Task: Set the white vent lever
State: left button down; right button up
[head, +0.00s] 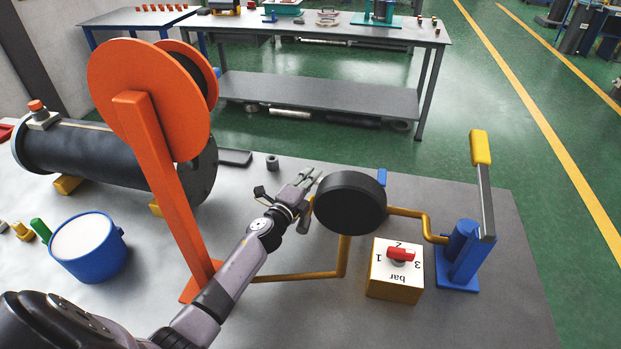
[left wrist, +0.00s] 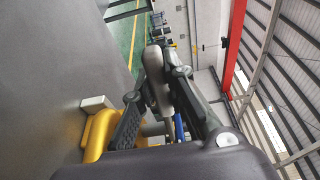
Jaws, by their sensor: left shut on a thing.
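My left gripper (head: 312,178) is at the left edge of the black round body (head: 350,203) on the yellow pipe, shut on a small part there. A pale piece, which looks like the white vent lever (left wrist: 153,130), shows between the fingers, beside the yellow pipe (left wrist: 98,133). Most of it is hidden by the fingers, so its angle cannot be told. In the head view the gripper covers it. My right gripper is in neither view.
A selector box with a red knob (head: 402,254) and a blue hand pump (head: 461,252) with a yellow-tipped lever stand to the right. An orange reel stand (head: 150,110), a dark flanged cylinder (head: 95,158) and a blue pot (head: 88,262) stand left. The front-right tabletop is clear.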

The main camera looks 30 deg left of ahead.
pick_arm(q)
jog(key=c, duration=1.6)
grip_release()
jog(key=s, duration=1.2)
jog(key=shift+a, duration=0.1)
